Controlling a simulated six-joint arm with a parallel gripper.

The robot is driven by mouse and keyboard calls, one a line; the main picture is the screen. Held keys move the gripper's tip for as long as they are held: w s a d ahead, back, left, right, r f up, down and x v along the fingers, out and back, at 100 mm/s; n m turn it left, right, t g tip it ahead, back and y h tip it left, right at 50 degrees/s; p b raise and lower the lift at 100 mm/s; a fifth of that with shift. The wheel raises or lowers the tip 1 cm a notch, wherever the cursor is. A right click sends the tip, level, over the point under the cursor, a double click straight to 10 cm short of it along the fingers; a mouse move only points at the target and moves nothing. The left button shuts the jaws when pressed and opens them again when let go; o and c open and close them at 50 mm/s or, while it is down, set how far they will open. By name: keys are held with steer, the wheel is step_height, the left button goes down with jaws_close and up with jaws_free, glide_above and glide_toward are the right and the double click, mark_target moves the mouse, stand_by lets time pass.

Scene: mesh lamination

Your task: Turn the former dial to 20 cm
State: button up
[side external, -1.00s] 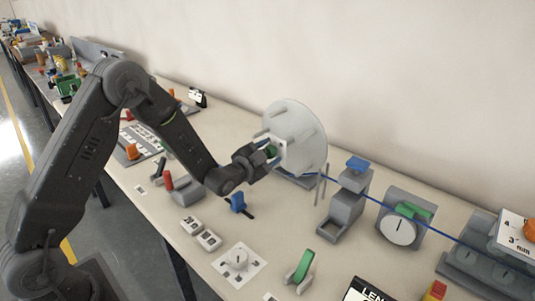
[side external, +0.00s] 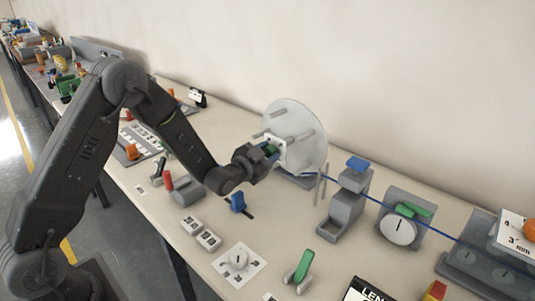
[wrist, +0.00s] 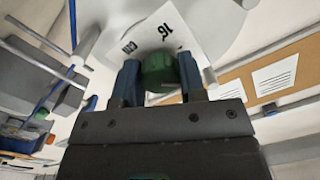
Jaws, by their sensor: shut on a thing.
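The former is a pale round disc (side external: 308,122) with several pegs, standing upright near the wall. A white plate (side external: 290,152) and a green dial knob (side external: 272,149) are at its front. My gripper (side external: 269,152) is at the knob, its jaws partly hidden in the side view. In the wrist view my gripper (wrist: 158,78) has its blue fingers on either side of the green knob (wrist: 158,70), shut on it. The white plate (wrist: 150,35) behind the knob shows "16" and part of another label, tilted. I cannot read the dial's setting.
A grey stand with a blue top (side external: 357,165) and a round gauge with a green handle (side external: 400,229) stand to the right. A blue strand (side external: 335,179) runs from the former past them. Switches and a white dial card (side external: 239,266) lie in front.

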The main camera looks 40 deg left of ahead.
steer(key=o, duration=0.9)
steer(key=s, duration=1.3)
steer(key=shift+s+d+r, duration=0.1)
steer(key=shift+s+d, duration=0.15)
steer(key=shift+s, duration=0.15)
steer(key=shift+r, duration=0.1)
steer(key=s+d+r+n+g, duration=0.2)
steer(key=s+r+g, duration=0.2)
steer(key=r+g, duration=0.25)
steer(key=s+r+n+g, duration=0.1)
steer(key=s+r+g, duration=0.1)
steer(key=s, duration=0.3)
steer(key=s+d+r+n+g, duration=0.1)
steer(key=s+r, duration=0.1)
steer(key=s, duration=0.4)
steer(key=s+d+r+n+g, duration=0.1)
steer(key=s+r+g, duration=0.1)
steer(key=s, duration=0.4)
steer(key=shift+s+d+g+h, duration=0.2)
steer(key=shift+s+g+h, duration=0.05)
steer(key=shift+g+h, duration=0.1)
